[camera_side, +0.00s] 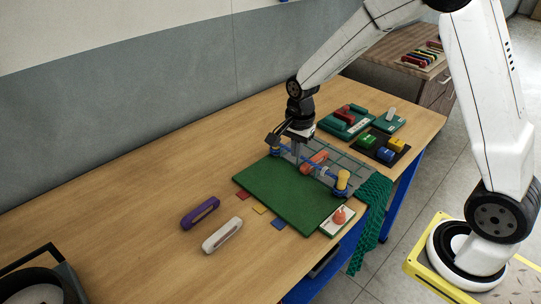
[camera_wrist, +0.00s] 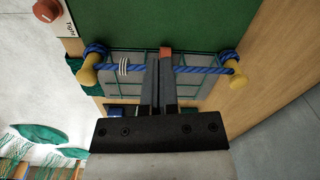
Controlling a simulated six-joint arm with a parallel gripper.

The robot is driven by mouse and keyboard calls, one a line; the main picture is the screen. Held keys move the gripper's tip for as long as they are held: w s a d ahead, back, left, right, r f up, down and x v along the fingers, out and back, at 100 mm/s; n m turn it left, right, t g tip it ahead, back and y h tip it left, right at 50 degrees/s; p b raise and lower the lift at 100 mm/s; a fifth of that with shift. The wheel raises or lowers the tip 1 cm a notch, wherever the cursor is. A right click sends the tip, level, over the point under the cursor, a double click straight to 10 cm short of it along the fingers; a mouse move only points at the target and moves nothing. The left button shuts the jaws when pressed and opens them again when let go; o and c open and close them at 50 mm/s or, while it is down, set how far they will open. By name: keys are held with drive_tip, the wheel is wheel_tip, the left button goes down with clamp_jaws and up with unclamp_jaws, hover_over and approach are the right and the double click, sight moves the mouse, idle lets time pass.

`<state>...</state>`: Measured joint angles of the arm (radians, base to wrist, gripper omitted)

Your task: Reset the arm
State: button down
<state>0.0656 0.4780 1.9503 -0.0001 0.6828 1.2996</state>
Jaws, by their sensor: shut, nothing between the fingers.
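My gripper (camera_side: 296,152) is shut and empty, pointing down over the far side of the green mat (camera_side: 275,198). In the wrist view my gripper (camera_wrist: 160,58) has its fingers together in front of a blue rope (camera_wrist: 200,70) strung between two yellow posts. I cannot tell whether the fingers touch the rope. The near yellow post (camera_side: 342,180) stands at the mat's right edge. An orange-red piece (camera_side: 314,162) lies just right of the fingers in the side view; its end shows beyond the fingertips in the wrist view (camera_wrist: 166,51).
A purple holder (camera_side: 200,213) and a white one (camera_side: 222,236) lie on the bare table left of the mat. Green netting (camera_side: 372,215) hangs over the table's front edge. Trays with green, blue and yellow blocks (camera_side: 380,148) stand behind. A card with a red knob (camera_side: 339,217) is at the front.

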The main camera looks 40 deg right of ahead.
drive_tip(key=s+a+r+n+t, duration=0.2)
drive_tip(key=s+n, duration=1.2)
drive_tip(key=n, duration=0.1)
drive_tip(key=shift+a+r+n, duration=0.15)
drive_tip(key=shift+a+n, duration=0.15)
drive_tip(key=shift+a, duration=0.1)
drive_tip(key=c, duration=0.7)
unclamp_jaws()
drive_tip(key=o, duration=0.3)
drive_tip(key=shift+w+d, duration=0.1)
drive_tip(key=shift+w, duration=0.1)
drive_tip(key=w+d+f+n, duration=0.1)
drive_tip(key=w+d+n, duration=0.3)
drive_tip(key=w+n, duration=0.1)
drive_tip(key=w+d+f+n+g, duration=0.1)
drive_tip(key=w+d+f+n, duration=0.1)
drive_tip(key=w+d+n, duration=0.2)
drive_tip(key=w+d+f+n+g, duration=0.1)
drive_tip(key=w+d+f+n, duration=0.1)
drive_tip(key=w+n, duration=0.4)
drive_tip(key=shift+w+d+f+n, duration=0.15)
drive_tip(key=shift+d+n, duration=0.3)
drive_tip(key=shift+n, duration=0.3)
drive_tip(key=shift+w+d+f+n, duration=0.1)
drive_tip(key=shift+d+n, duration=0.35)
drive_tip(key=shift+n, duration=0.3)
drive_tip(key=shift+f, duration=0.15)
drive_tip(key=shift+f, duration=3.75)
